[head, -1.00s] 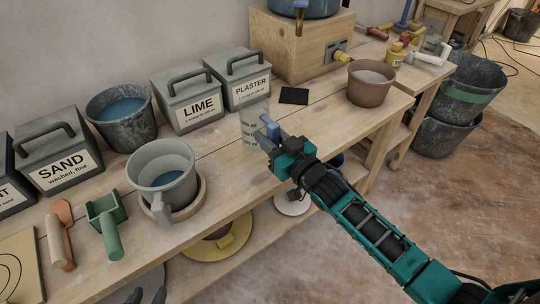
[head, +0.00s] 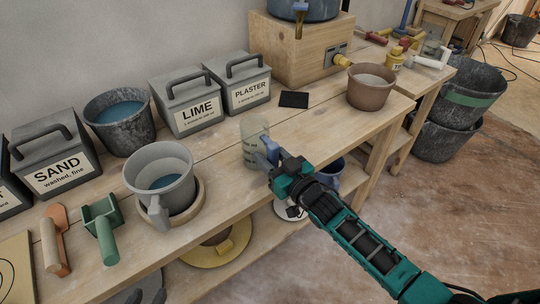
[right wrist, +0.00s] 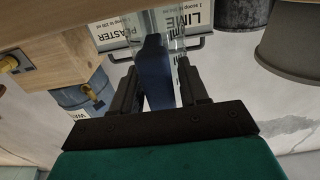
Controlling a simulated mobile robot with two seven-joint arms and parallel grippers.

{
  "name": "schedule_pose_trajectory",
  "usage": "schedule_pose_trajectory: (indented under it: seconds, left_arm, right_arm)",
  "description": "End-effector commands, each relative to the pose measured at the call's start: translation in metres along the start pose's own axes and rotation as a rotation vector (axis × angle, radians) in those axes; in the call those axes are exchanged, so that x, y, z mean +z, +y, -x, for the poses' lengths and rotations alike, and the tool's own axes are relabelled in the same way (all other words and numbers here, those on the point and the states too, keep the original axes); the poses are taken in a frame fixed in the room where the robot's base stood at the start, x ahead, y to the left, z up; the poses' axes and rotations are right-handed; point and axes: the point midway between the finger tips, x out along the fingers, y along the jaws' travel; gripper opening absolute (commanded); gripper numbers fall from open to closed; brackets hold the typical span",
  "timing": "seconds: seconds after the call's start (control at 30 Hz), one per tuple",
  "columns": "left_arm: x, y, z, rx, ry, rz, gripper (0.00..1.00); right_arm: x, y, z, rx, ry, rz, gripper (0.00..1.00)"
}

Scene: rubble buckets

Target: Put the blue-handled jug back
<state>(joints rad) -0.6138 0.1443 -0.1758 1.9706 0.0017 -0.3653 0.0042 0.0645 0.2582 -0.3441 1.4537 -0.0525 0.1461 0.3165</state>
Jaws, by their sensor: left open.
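The jug (head: 252,140) is clear with dark print and a blue handle (head: 268,150). It shows in the head view near the bench's front edge, in front of the plaster box. My right gripper (head: 275,163) is at its handle. In the right wrist view the blue handle (right wrist: 156,75) stands between the two fingers, with the clear jug wall (right wrist: 178,40) beyond it. The fingers are shut on the handle. I cannot tell whether the jug's base touches the bench. My left gripper is not in view.
A grey jug (head: 160,180) with liquid stands on a round wooden base (head: 203,200) to the left. Lime (head: 190,104) and plaster (head: 238,83) boxes, a black pad (head: 294,99) and a brown pot (head: 370,87) stand behind. Bench (head: 310,130) right of the jug is clear.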

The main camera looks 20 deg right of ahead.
Motion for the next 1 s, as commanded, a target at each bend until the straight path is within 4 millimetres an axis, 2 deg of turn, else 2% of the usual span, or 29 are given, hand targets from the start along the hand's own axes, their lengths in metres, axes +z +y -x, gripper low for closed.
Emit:
schedule_pose_trajectory:
  seconds: [0.03, 0.13, 0.47, 0.57, 1.0]
  left_arm:
    - [0.001, 0.0, 0.0, 0.0, -0.002, 0.0, 0.43]
    - [0.002, 0.0, 0.001, 0.0, -0.004, 0.0, 0.43]
    - [0.002, -0.001, 0.003, -0.003, -0.009, 0.0, 0.43]
    - [0.003, -0.002, 0.003, -0.005, -0.011, -0.001, 0.43]
    - [0.001, -0.007, 0.008, -0.016, -0.011, -0.004, 0.43]
  right_arm:
    - [0.0, 0.0, 0.0, 0.0, 0.0, 0.0, 0.49]
    - [0.0, 0.0, 0.0, 0.0, 0.0, 0.0, 0.57]
    - [-0.004, 0.0, 0.002, 0.0, 0.0, 0.0, 0.57]
    - [-0.003, 0.0, 0.015, 0.0, -0.003, -0.001, 0.57]
    - [-0.003, 0.0, 0.098, 0.0, -0.003, 0.0, 0.57]
